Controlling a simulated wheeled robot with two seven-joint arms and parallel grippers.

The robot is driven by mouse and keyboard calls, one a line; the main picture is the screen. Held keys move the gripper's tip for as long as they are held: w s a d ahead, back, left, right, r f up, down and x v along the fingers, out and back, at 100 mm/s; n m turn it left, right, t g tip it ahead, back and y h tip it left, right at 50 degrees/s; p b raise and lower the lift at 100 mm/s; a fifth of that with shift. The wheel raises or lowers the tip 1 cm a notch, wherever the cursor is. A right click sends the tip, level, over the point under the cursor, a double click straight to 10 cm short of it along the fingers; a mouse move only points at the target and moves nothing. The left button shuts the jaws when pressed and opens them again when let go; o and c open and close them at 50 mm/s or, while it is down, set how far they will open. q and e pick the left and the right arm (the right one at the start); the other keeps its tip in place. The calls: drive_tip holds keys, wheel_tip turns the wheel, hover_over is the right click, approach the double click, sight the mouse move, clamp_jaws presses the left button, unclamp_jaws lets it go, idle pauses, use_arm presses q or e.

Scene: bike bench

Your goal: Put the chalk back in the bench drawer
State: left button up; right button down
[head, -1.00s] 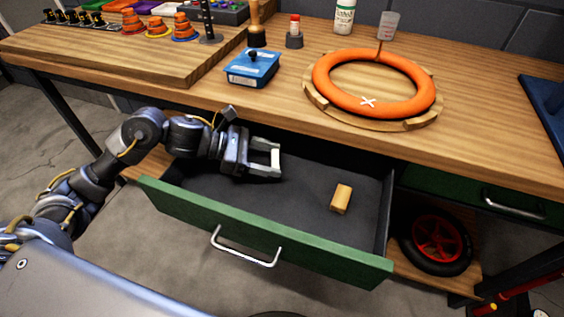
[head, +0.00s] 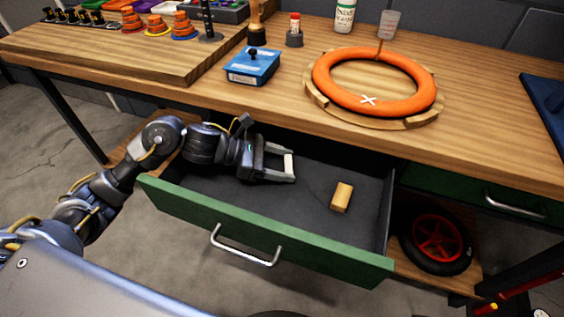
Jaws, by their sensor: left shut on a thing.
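The chalk (head: 288,164) is a short white stick between the fingertips of my left gripper (head: 286,167). The gripper is shut on it. The green-fronted bench drawer (head: 215,219) is pulled open, with a dark inside. My left gripper reaches over the left and middle part of the drawer, its fingers pointing right. I cannot tell whether the chalk touches the drawer floor. My right gripper is not in view.
A small wooden block (head: 341,197) lies in the drawer, right of the gripper. The drawer floor around it is clear. On the bench above are a blue box (head: 252,67) and an orange ring (head: 327,92). A red-hubbed wheel (head: 437,240) sits on the lower shelf.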

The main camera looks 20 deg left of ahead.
use_arm(q)
drive_tip(key=o, duration=0.9)
drive_tip(key=shift+o, duration=0.2)
drive_tip(key=shift+r, duration=0.1)
drive_tip(key=v, duration=1.1)
drive_tip(key=shift+a, duration=0.15)
drive_tip(key=shift+s+a+r, duration=0.15)
drive_tip(key=shift+a, duration=0.2)
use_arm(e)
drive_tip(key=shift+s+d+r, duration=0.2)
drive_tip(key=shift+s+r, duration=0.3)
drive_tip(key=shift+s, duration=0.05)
